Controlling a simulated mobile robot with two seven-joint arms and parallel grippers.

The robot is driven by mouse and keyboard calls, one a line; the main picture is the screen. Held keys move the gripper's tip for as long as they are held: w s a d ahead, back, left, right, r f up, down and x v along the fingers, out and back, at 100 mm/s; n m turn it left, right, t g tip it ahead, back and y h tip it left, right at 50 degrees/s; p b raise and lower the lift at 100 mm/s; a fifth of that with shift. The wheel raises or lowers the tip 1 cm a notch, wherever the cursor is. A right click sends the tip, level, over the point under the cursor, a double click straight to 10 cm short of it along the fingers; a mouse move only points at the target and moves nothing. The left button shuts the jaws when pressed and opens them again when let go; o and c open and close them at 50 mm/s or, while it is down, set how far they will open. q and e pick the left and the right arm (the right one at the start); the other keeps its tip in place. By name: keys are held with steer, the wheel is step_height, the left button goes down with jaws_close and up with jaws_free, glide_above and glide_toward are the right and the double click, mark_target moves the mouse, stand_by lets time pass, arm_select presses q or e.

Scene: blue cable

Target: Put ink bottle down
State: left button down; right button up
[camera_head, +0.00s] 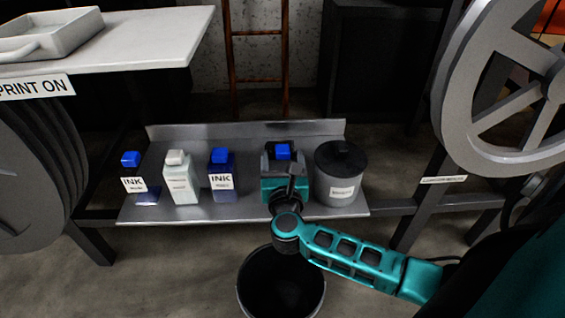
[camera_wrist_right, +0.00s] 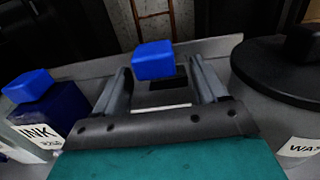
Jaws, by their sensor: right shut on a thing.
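My right gripper (camera_head: 282,160) is over the metal shelf (camera_head: 240,131), between an ink bottle and a grey jar. It is shut on an ink bottle with a blue cap (camera_head: 283,152). In the right wrist view the blue cap (camera_wrist_right: 153,60) stands between the two fingers. The held bottle's body is mostly hidden by the gripper, so I cannot tell whether its base touches the shelf. Two other blue-capped ink bottles stand on the shelf, one at the left (camera_head: 146,190) and one nearer the gripper (camera_head: 222,188). My left gripper is not in view.
A white bottle (camera_head: 181,183) stands between the two ink bottles. The lidded grey jar (camera_head: 336,188) is close on the gripper's right. A round dark bin (camera_head: 281,285) is below the shelf's front edge. A white table (camera_head: 140,38) and a large wheel (camera_head: 455,120) flank the shelf.

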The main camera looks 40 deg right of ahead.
steer(key=shift+f, duration=0.2)
steer(key=o, duration=1.1)
